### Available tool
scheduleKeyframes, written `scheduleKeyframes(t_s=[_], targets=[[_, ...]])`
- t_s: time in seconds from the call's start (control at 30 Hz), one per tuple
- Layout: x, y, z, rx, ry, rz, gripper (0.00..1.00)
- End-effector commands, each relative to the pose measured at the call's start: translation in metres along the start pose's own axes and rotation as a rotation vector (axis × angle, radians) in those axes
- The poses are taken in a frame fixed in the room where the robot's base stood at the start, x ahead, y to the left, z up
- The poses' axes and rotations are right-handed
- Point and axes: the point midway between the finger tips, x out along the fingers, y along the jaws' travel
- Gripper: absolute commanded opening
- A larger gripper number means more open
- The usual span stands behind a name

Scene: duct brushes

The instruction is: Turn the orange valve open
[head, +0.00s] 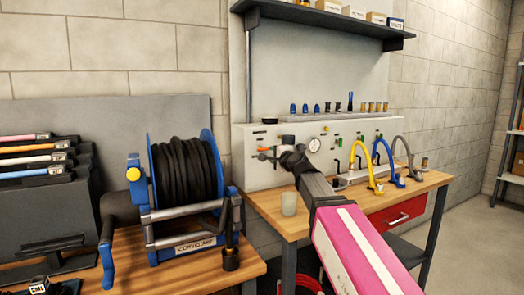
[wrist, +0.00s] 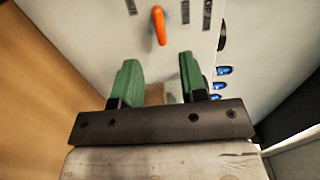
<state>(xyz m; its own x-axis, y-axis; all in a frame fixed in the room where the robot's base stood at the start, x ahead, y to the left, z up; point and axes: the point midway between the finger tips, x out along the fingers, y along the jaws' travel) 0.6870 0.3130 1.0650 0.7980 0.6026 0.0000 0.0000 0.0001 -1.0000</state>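The orange valve (wrist: 159,26) is a short lever on a pale panel. In the wrist view it stands just beyond and between my fingertips, apart from them. In the head view it is a small orange spot (head: 263,149) at the panel's left end. My gripper (wrist: 160,78) has two green fingers spread apart with nothing between them. In the head view my gripper (head: 269,156) is small and close to the orange valve, partly hidden by my dark wrist.
The pale panel (head: 262,178) has a gauge (head: 314,144) and hoses, including a yellow one (head: 368,160). A cup (head: 289,204) stands on the wooden bench below. A blue hose reel (head: 185,175) stands at the left. A shelf (head: 320,18) hangs above.

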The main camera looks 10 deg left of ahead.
Motion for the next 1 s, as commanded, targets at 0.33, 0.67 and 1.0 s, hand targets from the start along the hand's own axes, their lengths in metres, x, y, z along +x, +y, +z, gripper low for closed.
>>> scheduleKeyframes(t_s=[0.33, 0.67, 1.0], targets=[[0.062, 0.000, -0.001, 0.000, -0.001, 0.001, 0.39], [0.095, 0.000, -0.001, 0.000, 0.001, 0.000, 0.39], [0.095, 0.000, 0.000, 0.000, 0.001, 0.000, 0.07]])
